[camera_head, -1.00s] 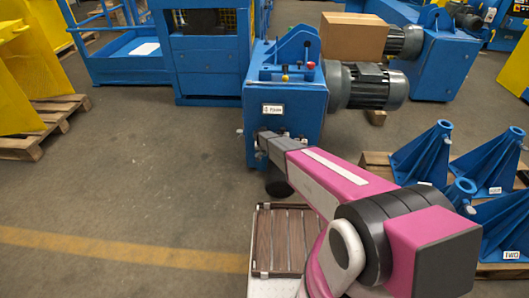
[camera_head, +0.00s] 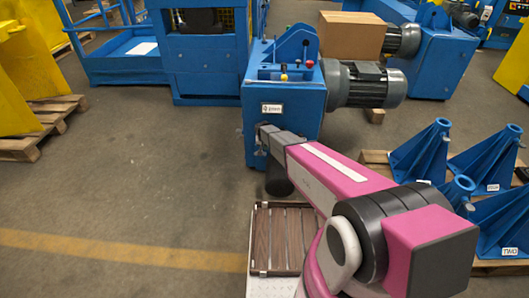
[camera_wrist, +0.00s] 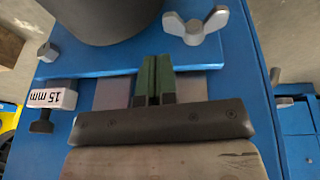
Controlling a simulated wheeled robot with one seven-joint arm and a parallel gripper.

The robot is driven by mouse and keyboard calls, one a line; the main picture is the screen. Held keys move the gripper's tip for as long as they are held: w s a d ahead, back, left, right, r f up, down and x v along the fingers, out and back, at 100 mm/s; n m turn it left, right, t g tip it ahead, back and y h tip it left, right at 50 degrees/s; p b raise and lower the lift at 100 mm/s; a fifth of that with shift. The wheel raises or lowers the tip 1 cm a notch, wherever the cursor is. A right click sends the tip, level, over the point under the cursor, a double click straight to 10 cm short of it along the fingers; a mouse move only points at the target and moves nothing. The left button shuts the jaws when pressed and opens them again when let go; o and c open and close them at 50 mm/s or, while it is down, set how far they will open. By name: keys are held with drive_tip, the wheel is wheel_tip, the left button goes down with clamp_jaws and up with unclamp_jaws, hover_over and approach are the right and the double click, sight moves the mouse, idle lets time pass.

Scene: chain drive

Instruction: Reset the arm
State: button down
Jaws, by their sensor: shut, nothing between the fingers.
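My gripper (camera_wrist: 154,99) shows in the wrist view as two narrow green fingers with dark ends, side by side and shut with nothing between them. It is over a blue metal surface (camera_wrist: 250,100). In the head view my pink and grey arm reaches to the front of the blue machine (camera_head: 284,98), and its dark wrist end hangs low beside the machine. The fingers cannot be made out there.
The wrist view shows a wing nut (camera_wrist: 195,25), a bolt (camera_wrist: 42,120) with a "15 mm" label, and a dark bar (camera_wrist: 160,124). In the head view, a slatted tray (camera_head: 284,238) lies below my arm.

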wheel_tip(320, 180, up, 8)
drive_tip(key=s+d, duration=0.2)
drive_tip(key=s, duration=0.1)
drive_tip(key=s+d+r+g, duration=0.1)
drive_tip(key=s+d+r, duration=0.5)
drive_tip(key=s, duration=0.4)
drive_tip(key=s+d+r+g, duration=0.1)
drive_tip(key=s+d+r, duration=0.5)
drive_tip(key=s, duration=0.4)
drive_tip(key=s+d+r+g+y, duration=0.1)
drive_tip(key=s+d+r, duration=0.5)
drive_tip(key=s, duration=0.4)
drive_tip(key=shift+s+d+r+n, duration=0.3)
drive_tip(key=shift+s+d+r, duration=0.05)
drive_tip(key=shift+s+d, duration=0.05)
